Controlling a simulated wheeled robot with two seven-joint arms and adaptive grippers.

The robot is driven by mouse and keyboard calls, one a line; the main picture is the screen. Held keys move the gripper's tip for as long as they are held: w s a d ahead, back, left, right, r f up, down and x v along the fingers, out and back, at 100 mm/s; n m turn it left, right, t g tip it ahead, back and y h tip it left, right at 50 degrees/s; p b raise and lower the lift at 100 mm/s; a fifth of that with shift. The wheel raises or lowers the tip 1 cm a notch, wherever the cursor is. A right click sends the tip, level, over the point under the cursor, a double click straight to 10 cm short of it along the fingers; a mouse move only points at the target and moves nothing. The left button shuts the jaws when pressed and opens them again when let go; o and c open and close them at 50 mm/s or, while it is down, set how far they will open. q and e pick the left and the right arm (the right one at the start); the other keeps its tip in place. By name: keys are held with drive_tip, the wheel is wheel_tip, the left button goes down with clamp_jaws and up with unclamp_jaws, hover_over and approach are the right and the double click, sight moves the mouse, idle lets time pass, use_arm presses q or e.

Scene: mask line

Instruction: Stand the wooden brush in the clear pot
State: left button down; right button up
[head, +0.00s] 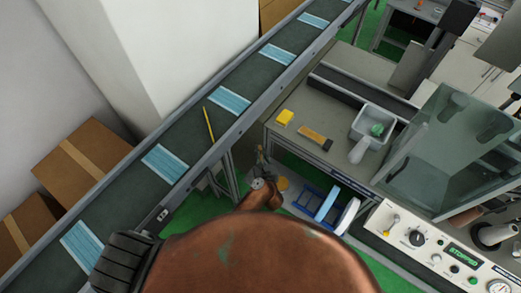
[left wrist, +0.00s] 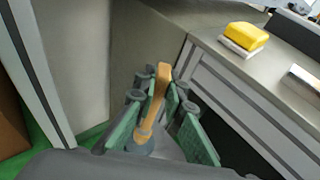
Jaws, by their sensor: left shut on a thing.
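My left gripper (head: 262,158) is small in the head view, in front of the workbench's near left corner. In the left wrist view its green-padded fingers (left wrist: 163,122) are shut on the wooden brush (left wrist: 157,98), a tan handle tilted slightly, with its lower end among the fingers. The brush is too small to make out in the head view. A pale cylindrical thing (head: 360,150) lies or leans at the grey tray on the bench; I cannot tell whether it is the clear pot. My right gripper is not in view.
The workbench (head: 292,136) holds a yellow sponge (head: 285,117), an orange-brown block with a dark end (head: 316,138) and a grey tray (head: 357,127) with a green thing in it. A conveyor (head: 190,135) with blue masks runs left of it. A glass-sided machine (head: 440,150) stands right.

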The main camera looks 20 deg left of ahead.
use_arm(q)
drive_tip(key=shift+f+b, duration=1.9)
drive_tip(key=shift+f, duration=1)
drive_tip(key=c, duration=1.9)
unclamp_jaws()
drive_tip(key=shift+c, duration=0.2)
wheel_tip(320, 180, up, 13)
drive_tip(key=p, duration=1)
drive_tip(key=shift+p, duration=0.3)
wheel_tip(320, 180, up, 6)
drive_tip(key=m+h+b, duration=0.1)
drive_tip(key=h+b, duration=0.1)
drive_tip(key=b, duration=0.2)
hover_over(261, 157)
drive_tip(key=d, duration=0.2)
drive_tip(key=s+d+r+m+t+h+b, duration=0.1)
drive_tip(key=s+d+r+m+h+b, duration=0.1)
drive_tip(key=s+d+r, duration=0.3)
drive_tip(key=shift+s+d+r+m+h+b, duration=0.3)
drive_tip(key=shift+d+r+m+h, duration=0.55)
drive_tip(key=shift+r, duration=1.4)
drive_tip(key=shift+w, duration=0.1)
